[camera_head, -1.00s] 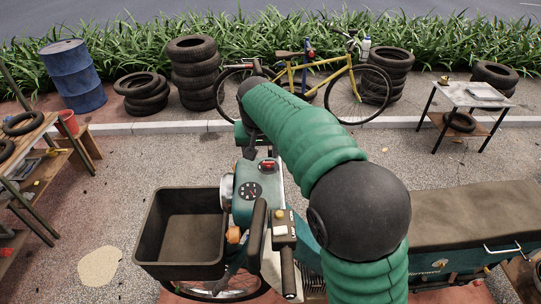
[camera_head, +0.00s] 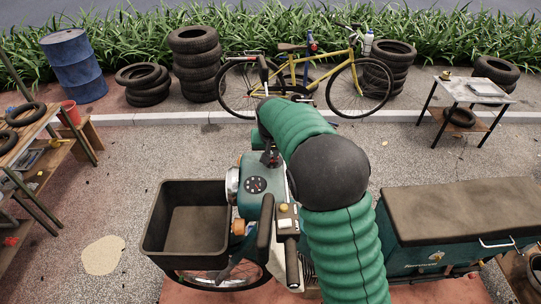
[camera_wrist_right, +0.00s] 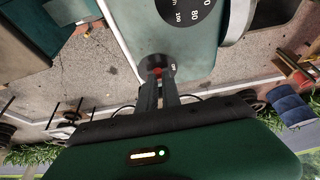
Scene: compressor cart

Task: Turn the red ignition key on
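The red ignition key (camera_wrist_right: 157,71) sits in a round black switch on the teal dash panel (camera_wrist_right: 185,38), with an OFF label beside it. In the wrist view my right gripper (camera_wrist_right: 159,82) has its two dark fingertips at the key, one on each side. A narrow gap shows between the fingers, but I cannot tell whether they press on the key. In the head view the right gripper (camera_head: 270,158) points down at the dash, and its fingers mostly hide the key. My left gripper is not in view.
A round gauge (camera_head: 255,185) lies close to the switch. A black handlebar grip (camera_head: 291,262) and a switch box with a yellow button (camera_head: 284,207) are nearer. An open dark bin (camera_head: 190,225) is at the left, a teal chest (camera_head: 450,215) at the right.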

